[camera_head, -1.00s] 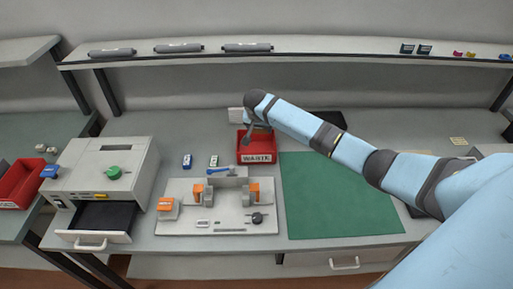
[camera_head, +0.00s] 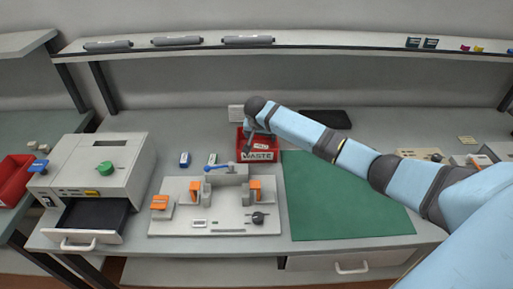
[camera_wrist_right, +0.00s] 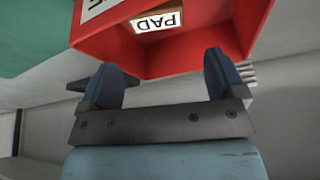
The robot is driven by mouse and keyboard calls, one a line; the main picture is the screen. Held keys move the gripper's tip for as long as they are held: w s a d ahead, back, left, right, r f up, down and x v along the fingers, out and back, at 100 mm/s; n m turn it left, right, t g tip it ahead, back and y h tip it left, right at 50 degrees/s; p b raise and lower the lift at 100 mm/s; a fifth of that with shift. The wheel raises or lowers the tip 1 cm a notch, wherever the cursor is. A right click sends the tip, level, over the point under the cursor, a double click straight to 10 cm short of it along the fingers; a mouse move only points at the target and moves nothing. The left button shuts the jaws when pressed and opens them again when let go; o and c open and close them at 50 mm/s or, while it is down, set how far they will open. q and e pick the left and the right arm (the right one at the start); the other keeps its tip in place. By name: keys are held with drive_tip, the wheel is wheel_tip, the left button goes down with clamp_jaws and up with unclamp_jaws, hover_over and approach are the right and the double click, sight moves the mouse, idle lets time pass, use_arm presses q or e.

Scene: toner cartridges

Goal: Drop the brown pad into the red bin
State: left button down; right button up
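The red bin (camera_head: 268,156), with a WASTE label on its front, stands at the back of the bench. The brown pad (camera_wrist_right: 155,22), with a white PAD label, lies inside the bin; its label also shows in the head view (camera_head: 261,146). My right gripper (camera_wrist_right: 162,78) is open, its two dark blue fingers apart with nothing between them. In the head view the right gripper (camera_head: 249,147) is at the left side of the bin, partly covering it. My left gripper is not in view.
A fixture plate (camera_head: 225,221) with orange clamps stands in front of the bin. A green mat (camera_head: 345,205) lies to the right, mostly bare. A grey machine (camera_head: 125,160) with an open drawer is at left. A shelf (camera_head: 320,45) runs above the bench.

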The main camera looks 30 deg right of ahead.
drive_tip(key=shift+o, duration=0.2)
drive_tip(key=shift+r, duration=0.1)
drive_tip(key=v, duration=1.3)
drive_tip(key=shift+a+r, duration=0.2)
drive_tip(key=shift+r, duration=0.05)
drive_tip(key=shift+s+f, duration=0.1)
drive_tip(key=shift+s, duration=0.05)
